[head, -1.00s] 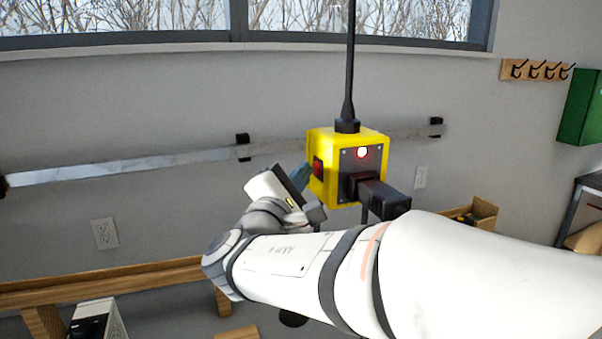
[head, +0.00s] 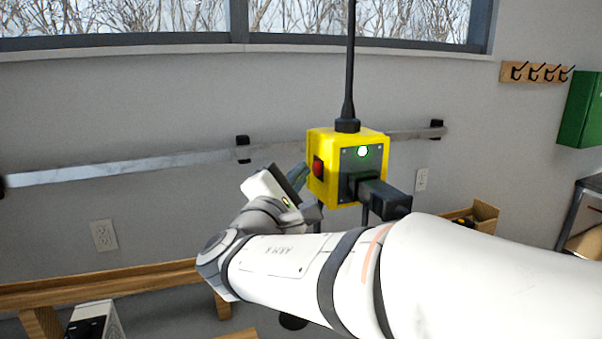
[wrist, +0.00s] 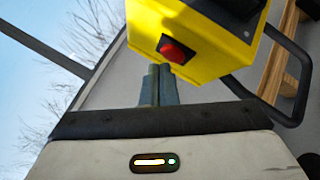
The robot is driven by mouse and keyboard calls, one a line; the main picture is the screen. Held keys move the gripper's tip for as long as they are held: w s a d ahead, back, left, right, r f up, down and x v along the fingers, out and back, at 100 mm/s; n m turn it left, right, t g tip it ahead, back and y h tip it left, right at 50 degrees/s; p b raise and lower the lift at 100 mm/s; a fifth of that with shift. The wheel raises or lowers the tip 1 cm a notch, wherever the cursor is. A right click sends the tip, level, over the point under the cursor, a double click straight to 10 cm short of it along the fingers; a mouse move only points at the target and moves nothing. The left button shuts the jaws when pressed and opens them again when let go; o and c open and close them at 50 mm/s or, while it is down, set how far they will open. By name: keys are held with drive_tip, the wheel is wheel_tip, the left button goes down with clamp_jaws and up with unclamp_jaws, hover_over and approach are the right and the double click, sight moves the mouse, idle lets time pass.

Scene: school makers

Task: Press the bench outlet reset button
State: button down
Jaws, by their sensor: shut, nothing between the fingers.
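The bench outlet is a yellow box (head: 322,192) hanging from a black cord, with a dark front plate. A red reset button (head: 318,168) is on its left side face. In the wrist view the red button (wrist: 173,50) sits just beyond my fingertips on the yellow box (wrist: 205,55). My gripper (wrist: 158,70) is shut and empty, its tips pointing at the button; I cannot tell if they touch it. In the head view my gripper (head: 300,173) is left of the box.
A black plug (head: 384,198) sticks out of the box front, close to my arm. A metal rail (head: 120,170) runs along the wall behind. A wooden bench (head: 110,284) stands low at left.

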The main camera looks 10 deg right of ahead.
drive_tip(key=s+a+b, duration=0.1)
drive_tip(key=a, duration=0.5)
drive_tip(key=shift+s, duration=0.35)
drive_tip(key=shift+d, duration=0.1)
idle(0.5)
